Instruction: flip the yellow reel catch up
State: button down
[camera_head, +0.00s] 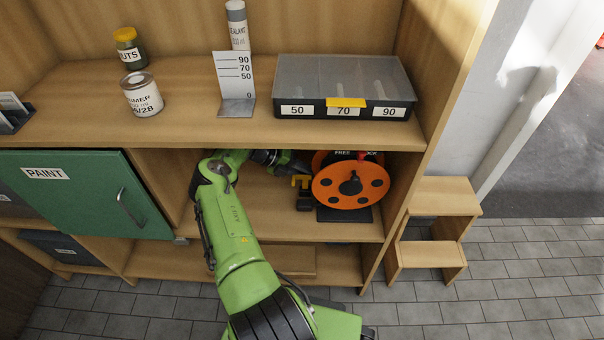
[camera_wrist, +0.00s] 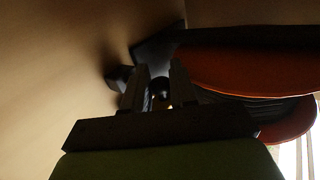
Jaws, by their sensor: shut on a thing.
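The yellow reel catch (camera_head: 300,181) shows at the left side of the orange cable reel (camera_head: 375,190), above a small black block (camera_head: 304,201). My gripper (camera_head: 303,168) reaches in from the left under the upper shelf and is at the catch, left of the reel. In the wrist view my gripper (camera_wrist: 160,90) has its two dark fingers close around a small dark rounded part with a yellowish spot between them. This appears to be the catch, but the view is dark and most of it is hidden. The reel's orange rims fill the right side there.
A red piece (camera_head: 362,155) and a partly hidden FREE/LOCK label sit at the reel's top. The upper shelf (camera_head: 190,120) overhangs closely, carrying cans and a parts case (camera_head: 345,85). A green PAINT door (camera_head: 85,195) is left; a step stool (camera_head: 440,215) is right.

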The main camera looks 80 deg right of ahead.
jog(key=c, duration=1.1)
grip_release()
jog(key=shift+o, duration=0.2)
jog(key=v, duration=0.7)
jog(key=shift+w, duration=0.25)
jog(key=shift+r, duration=0.1)
